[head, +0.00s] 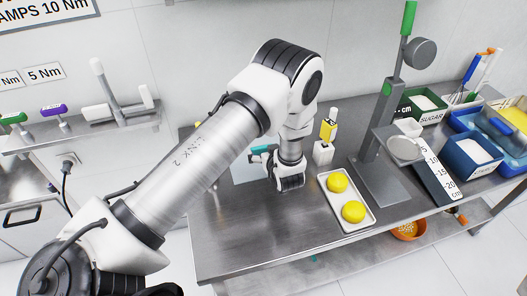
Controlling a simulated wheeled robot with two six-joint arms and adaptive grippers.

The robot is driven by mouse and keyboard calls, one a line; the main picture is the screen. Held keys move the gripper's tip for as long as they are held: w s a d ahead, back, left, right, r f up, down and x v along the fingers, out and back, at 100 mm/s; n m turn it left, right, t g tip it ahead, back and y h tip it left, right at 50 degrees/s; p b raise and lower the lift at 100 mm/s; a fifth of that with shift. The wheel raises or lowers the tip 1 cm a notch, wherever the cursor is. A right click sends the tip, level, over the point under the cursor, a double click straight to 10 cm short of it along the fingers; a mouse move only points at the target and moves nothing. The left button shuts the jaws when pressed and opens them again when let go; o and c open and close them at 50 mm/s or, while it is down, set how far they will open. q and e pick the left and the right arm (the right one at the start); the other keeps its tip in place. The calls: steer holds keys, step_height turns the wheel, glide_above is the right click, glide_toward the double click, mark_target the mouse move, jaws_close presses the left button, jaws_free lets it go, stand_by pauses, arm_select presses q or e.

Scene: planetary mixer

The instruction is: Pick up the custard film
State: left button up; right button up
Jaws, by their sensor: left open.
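My left arm reaches in from the left over the steel table (240,235). My left gripper (290,183) points down above the table, just left of a white tray, and is open; I see nothing in it. A pale bluish sheet (247,173) lies on the table left of the gripper, partly hidden by my arm, with a teal item (260,149) at its far edge. It may be the custard film, but I cannot tell for sure. My right gripper is not in view.
Behind the gripper stand a white container (323,153) and a yellow bottle (328,130). A grey stand with a post (388,100), scale and bins fill the right. The table's front left is clear.

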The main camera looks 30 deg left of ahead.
mark_target(263, 149)
arm_select(q)
steer(key=x, duration=0.2)
steer(key=p+x, duration=0.1)
steer(key=x, duration=0.2)
steer(key=shift+a+f, duration=0.15)
steer(key=shift+f, duration=0.3)
steer(key=shift+s+d+r, duration=0.1)
steer(key=shift+d+r, duration=0.1)
steer(key=shift+r, duration=0.05)
steer(key=shift+c, duration=1.1)
steer(key=c, duration=0.8)
steer(key=shift+c, duration=0.2)
